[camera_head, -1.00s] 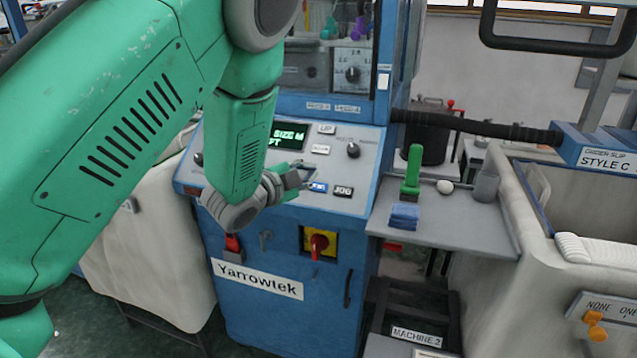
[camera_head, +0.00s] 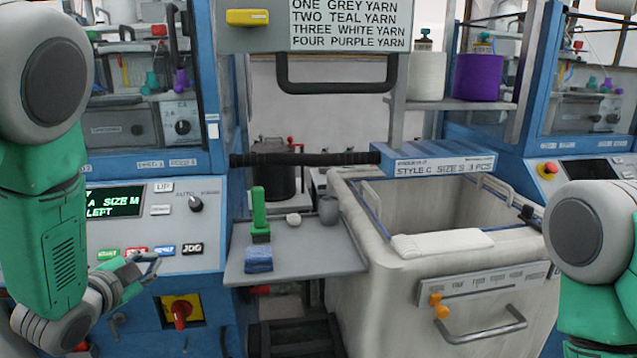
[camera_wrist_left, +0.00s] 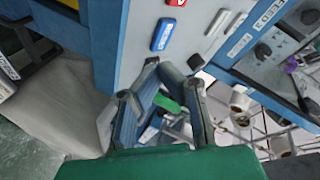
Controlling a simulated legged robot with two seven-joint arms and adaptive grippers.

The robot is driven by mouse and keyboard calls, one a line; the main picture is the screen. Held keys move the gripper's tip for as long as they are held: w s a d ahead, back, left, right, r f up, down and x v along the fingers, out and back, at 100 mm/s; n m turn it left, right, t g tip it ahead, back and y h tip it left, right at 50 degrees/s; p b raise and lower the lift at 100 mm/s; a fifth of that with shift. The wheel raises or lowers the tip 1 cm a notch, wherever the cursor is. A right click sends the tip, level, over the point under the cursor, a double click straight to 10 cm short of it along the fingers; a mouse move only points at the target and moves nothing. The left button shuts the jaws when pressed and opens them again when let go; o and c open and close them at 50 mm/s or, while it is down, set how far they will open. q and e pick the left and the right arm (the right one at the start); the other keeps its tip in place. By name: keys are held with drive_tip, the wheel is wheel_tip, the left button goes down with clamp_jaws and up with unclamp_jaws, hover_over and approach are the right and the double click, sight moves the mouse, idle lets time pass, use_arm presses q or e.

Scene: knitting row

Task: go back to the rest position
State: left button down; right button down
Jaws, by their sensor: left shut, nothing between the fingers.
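My left gripper (camera_head: 148,268) hangs in front of the blue machine's control panel (camera_head: 160,222), near the row of coloured buttons. It is empty and shut. In the left wrist view my left gripper (camera_wrist_left: 158,66) has its fingers drawn together, with a blue button and the panel beyond them. The fingers look apart from the panel, though the exact gap is hard to tell. My right arm shows at the right edge of the head view; its gripper is out of view.
A grey shelf (camera_head: 290,262) with a green-handled brush (camera_head: 259,212) and a blue sponge (camera_head: 259,259) juts out right of the panel. A cream bin (camera_head: 385,290) stands further right. A black bar (camera_head: 300,159) spans behind the shelf. A red-yellow switch (camera_head: 180,312) sits below the panel.

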use_arm(q)
drive_tip(key=s+d+f+n+g+y, duration=0.1)
drive_tip(key=s+d+f+n+g, duration=0.2)
drive_tip(key=s+f, duration=0.6)
drive_tip(key=s+d+f+n+g, duration=0.1)
drive_tip(key=s+f+n+g, duration=0.2)
drive_tip(key=s+f+g, duration=0.55)
drive_tip(key=s+d+f+n+g, duration=0.1)
drive_tip(key=s+d+f+n, duration=0.1)
drive_tip(key=s+f, duration=0.3)
drive_tip(key=s+d+f+n+g, duration=0.2)
drive_tip(key=s+f, duration=0.3)
drive_tip(key=s, duration=0.8)
drive_tip(key=shift+s+d+f+n, duration=0.2)
drive_tip(key=shift+s+d+n, duration=0.1)
drive_tip(key=shift+s+d, duration=0.05)
